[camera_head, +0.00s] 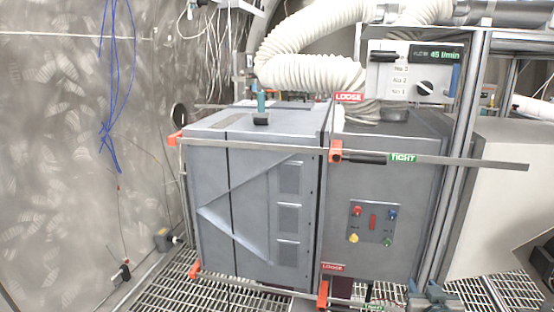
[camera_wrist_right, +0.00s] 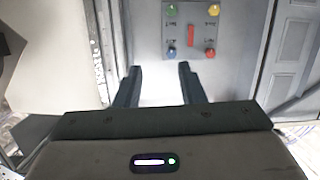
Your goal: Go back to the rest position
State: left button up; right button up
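My right gripper (camera_head: 430,298) shows at the bottom right edge of the head view, low in front of the grey cabinet. In the right wrist view its two fingers (camera_wrist_right: 158,72) stand apart with nothing between them. Beyond them is the button panel (camera_wrist_right: 193,30) with green, yellow, blue and red buttons around a red bar; this view is upside down relative to the head view. The same panel (camera_head: 374,222) is on the cabinet front in the head view. My left gripper is not in view.
A large grey cabinet (camera_head: 255,208) fills the middle. A long metal bar (camera_head: 460,162) sticks out right past the cabinet, beside a TIGHT label. A metal post (camera_head: 462,150) stands at the right. Grating (camera_head: 170,293) covers the floor. White hoses (camera_head: 300,50) run above.

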jog(key=s+a+f+n+g+y, duration=0.1)
jog(key=s+a+f+g, duration=0.15)
jog(key=s+f, duration=0.45)
jog(key=s+a+f+g, duration=0.25)
jog(key=s+f, duration=0.25)
jog(key=s, duration=0.3)
jog(key=s+a+f+n+g+y, duration=0.1)
jog(key=s+a+f+g, duration=0.15)
jog(key=s, duration=0.75)
jog(key=s+a+f+n+g, duration=0.1)
jog(key=s+f+g, duration=0.25)
jog(key=s, duration=0.55)
notch_tip(320, 180, down, 28)
jog(key=d+g, duration=0.2)
jog(key=d, duration=0.1)
jog(key=s+d+f+g, duration=0.1)
jog(key=s+f, duration=1.8)
jog(key=f, duration=0.2)
jog(key=shift+s+m, duration=0.2)
jog(key=shift+m, duration=0.2)
jog(key=shift+f, duration=0.1)
